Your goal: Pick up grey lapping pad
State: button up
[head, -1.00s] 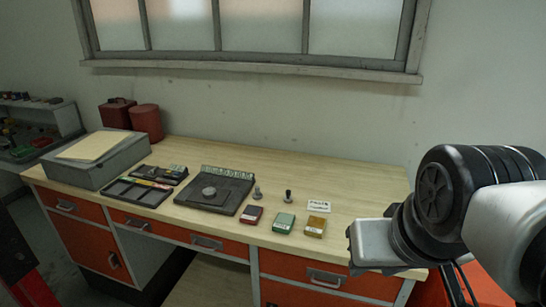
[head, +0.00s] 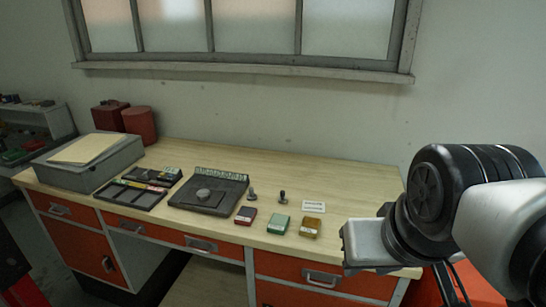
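A grey round piece (head: 204,193) lies on a dark square plate (head: 180,201) on the workbench; it may be the grey lapping pad, but I cannot tell for sure. Three small blocks stand in a row to its right: dark red (head: 246,215), green (head: 278,224) and amber (head: 310,228). The end of my arm, with a pale grey block (head: 364,243), hangs at the right, in front of the bench's right end. It is apart from all these pieces. Its fingers do not show clearly, so I cannot see whether my gripper is open or shut.
Two small dark knobbed pieces (head: 283,196) and a white label (head: 314,206) stand behind the blocks. A dark compartment tray (head: 132,197) and a grey box (head: 70,175) are at left. Red canisters (head: 140,124) stand behind. The bench's back right is clear.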

aim_at(251, 196)
jog(key=i+j, duration=0.45)
jog(key=j, duration=0.25)
jog(key=i+j+z, duration=0.1)
jog(key=i+j, duration=0.35)
jog(key=j, duration=0.25)
